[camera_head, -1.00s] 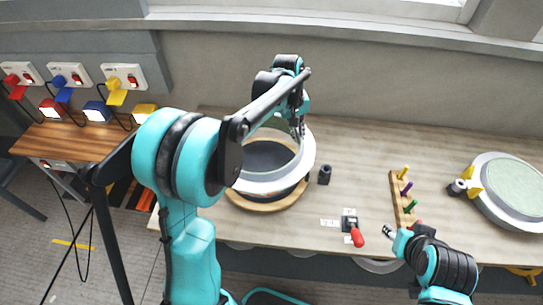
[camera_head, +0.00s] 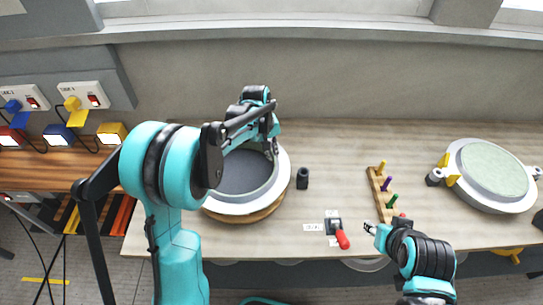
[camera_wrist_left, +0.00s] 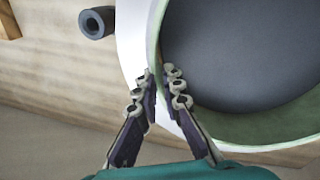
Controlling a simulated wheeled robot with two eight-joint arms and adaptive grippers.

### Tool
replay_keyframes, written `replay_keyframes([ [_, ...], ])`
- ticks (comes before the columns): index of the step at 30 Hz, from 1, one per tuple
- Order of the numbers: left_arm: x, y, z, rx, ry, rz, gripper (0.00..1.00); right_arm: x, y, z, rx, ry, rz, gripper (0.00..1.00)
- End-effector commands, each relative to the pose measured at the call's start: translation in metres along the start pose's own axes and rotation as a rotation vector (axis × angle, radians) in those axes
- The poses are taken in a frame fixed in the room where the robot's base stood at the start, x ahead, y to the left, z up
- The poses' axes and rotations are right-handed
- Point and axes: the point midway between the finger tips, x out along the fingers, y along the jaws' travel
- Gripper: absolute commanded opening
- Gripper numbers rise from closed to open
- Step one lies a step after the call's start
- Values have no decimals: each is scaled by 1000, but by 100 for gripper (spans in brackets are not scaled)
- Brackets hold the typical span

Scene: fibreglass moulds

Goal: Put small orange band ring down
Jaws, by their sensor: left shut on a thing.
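The ring (camera_head: 240,207) is a round, thin-walled piece with a white outside, around a dark grey disc, low over a round wooden base at the back left of the bench. Its pale green inner wall (camera_wrist_left: 262,127) shows in the left wrist view; I cannot clearly make out an orange band. My left gripper (camera_head: 272,150) points down at the ring's right side. In the left wrist view its fingers (camera_wrist_left: 158,82) are closed on the ring's wall. I cannot tell whether the ring touches the base. My right gripper (camera_head: 370,228) is near the bench's front edge; its fingers are too small to judge.
A dark hollow cylinder (camera_head: 302,178) stands just right of the ring. A red-handled clamp (camera_head: 341,238) lies at the front edge. A wooden rack (camera_head: 378,198) with coloured pegs stands near my right arm. Another round mould (camera_head: 490,175) with yellow clamps is at right.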

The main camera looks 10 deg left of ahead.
Motion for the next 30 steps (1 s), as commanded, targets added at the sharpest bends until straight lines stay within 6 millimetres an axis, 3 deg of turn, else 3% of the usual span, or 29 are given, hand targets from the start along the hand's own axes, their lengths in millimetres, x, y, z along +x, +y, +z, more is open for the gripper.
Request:
replay_keyframes([
  [10, 7, -1, 0, 0, 1, 0, 0, 2, 0, 2, 0, 0, 0, 40],
  [12, 7, -1, 0, 0, 0, 0, 23, 2, 0, 2, 0, 0, 0, 40],
  [13, 7, -1, 0, 0, 0, 0, 28, 2, 0, 2, 0, 0, 0, 40],
  [23, 4, -1, 0, 0, 0, 0, 28, 1, 0, 1, 0, 0, 0, 40],
  [26, -6, -1, 0, 0, 0, 0, 28, -2, 0, -1, 0, 0, 0, 40],
  [30, -34, -1, 0, -1, 0, 0, 28, -10, 0, -7, 0, 0, 0, 40],
])
